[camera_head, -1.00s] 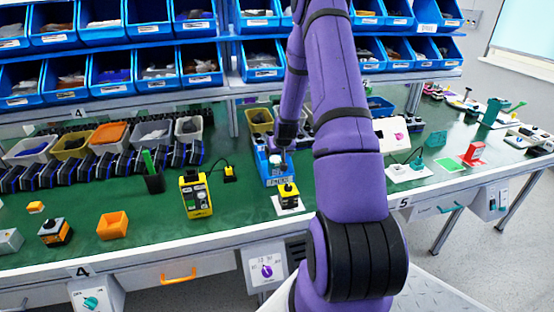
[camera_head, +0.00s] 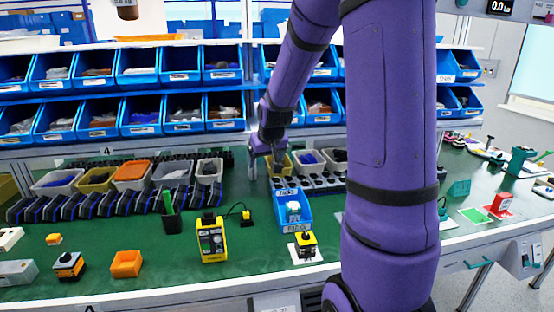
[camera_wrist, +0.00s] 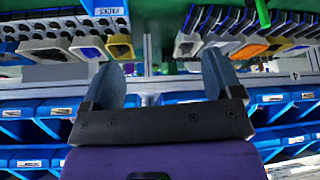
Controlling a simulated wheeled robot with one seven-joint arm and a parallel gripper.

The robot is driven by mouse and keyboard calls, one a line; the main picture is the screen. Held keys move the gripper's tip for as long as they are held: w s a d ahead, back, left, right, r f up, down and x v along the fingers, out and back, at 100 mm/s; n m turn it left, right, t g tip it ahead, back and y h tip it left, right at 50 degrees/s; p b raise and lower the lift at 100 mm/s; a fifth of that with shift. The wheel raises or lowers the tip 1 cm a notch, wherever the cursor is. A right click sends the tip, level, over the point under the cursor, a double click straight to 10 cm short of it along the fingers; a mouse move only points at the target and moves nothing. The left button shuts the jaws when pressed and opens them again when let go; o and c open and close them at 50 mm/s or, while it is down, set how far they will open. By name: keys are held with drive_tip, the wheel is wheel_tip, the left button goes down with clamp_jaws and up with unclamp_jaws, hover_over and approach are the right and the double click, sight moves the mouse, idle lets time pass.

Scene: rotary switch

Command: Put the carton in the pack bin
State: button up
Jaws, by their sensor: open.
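The carton (camera_head: 293,211), a small white and teal box, sits inside the blue pack bin (camera_head: 306,225) on the green bench in the head view. The bin's labelled edge also shows at the top of the wrist view (camera_wrist: 108,11). My gripper (camera_head: 272,161) is raised above and behind the bin, apart from the carton. In the wrist view my gripper (camera_wrist: 161,75) has its two fingers wide apart with nothing between them. The carton does not show clearly there.
Grey, yellow and orange trays (camera_head: 132,174) line the back of the bench, below racks of blue bins (camera_head: 142,116). A yellow device (camera_head: 211,240) and a yellow-black switch box (camera_head: 305,243) stand near the pack bin. An orange box (camera_head: 126,263) is at the front left.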

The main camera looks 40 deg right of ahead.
drive_tip(key=s+a+r+n, duration=0.2)
drive_tip(key=s+a+r, duration=0.8)
drive_tip(key=a+r, duration=0.15)
drive_tip(key=s+a+r+y, duration=0.1)
drive_tip(key=s+a, duration=0.3)
drive_tip(key=s, duration=0.4)
drive_tip(key=s+a+r+n+y, duration=0.1)
drive_tip(key=s+a, duration=0.3)
drive_tip(key=s, duration=0.4)
drive_tip(key=shift+r+n, duration=0.3)
drive_tip(key=shift+r, duration=0.1)
